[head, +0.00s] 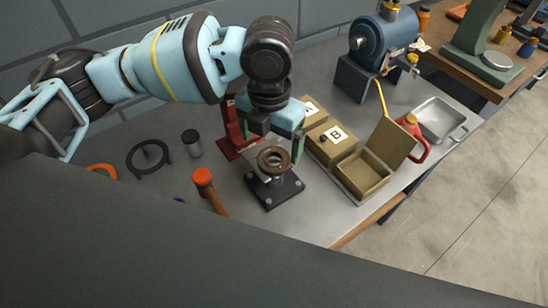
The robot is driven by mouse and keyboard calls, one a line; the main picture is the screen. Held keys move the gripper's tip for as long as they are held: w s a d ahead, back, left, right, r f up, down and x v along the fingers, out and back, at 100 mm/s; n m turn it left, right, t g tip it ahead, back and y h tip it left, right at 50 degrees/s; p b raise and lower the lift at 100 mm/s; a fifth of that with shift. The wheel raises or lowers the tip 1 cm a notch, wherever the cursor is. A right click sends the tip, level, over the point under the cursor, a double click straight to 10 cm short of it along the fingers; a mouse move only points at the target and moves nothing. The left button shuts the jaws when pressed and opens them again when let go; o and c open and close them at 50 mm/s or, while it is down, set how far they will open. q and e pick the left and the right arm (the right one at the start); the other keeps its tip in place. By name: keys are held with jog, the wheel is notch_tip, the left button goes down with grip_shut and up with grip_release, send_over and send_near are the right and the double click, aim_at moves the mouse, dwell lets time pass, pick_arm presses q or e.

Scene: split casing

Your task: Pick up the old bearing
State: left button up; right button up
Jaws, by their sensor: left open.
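A brown ring-shaped part, which looks like the old bearing (273,161), sits level at the top of a short post on a dark square base (277,193) on the grey bench. My left gripper (276,144) is directly above the ring, pointing down, with its jaws open. One finger shows to the right of the ring; the other is mostly hidden behind the wrist. I cannot tell whether the fingers touch the ring. My right gripper is not in view.
A red press-like tool (234,135) stands just behind left. A box marked B (332,142) and an open box (362,178) are close on the right. An orange-headed hammer (204,178), black ring (149,158) and grey cylinder (191,143) lie left. A metal tray (441,117) is far right.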

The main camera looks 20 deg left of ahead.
aim_at(274, 164)
pick_arm(q)
jog(key=shift+f, duration=0.25)
jog(key=shift+w+d+f, duration=0.1)
jog(key=shift+w+f, duration=0.1)
jog(key=shift+f, duration=1)
jog(key=shift+w+d+f, duration=0.1)
jog(key=shift+w+f, duration=0.1)
jog(key=shift+f, duration=0.95)
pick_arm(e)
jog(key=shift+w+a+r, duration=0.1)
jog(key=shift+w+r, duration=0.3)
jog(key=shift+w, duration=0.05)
pick_arm(q)
jog(key=shift+c, duration=1.2)
jog(key=c, duration=1)
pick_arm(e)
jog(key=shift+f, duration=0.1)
pick_arm(q)
jog(key=shift+r, duration=0.15)
jog(key=shift+c, duration=0.2)
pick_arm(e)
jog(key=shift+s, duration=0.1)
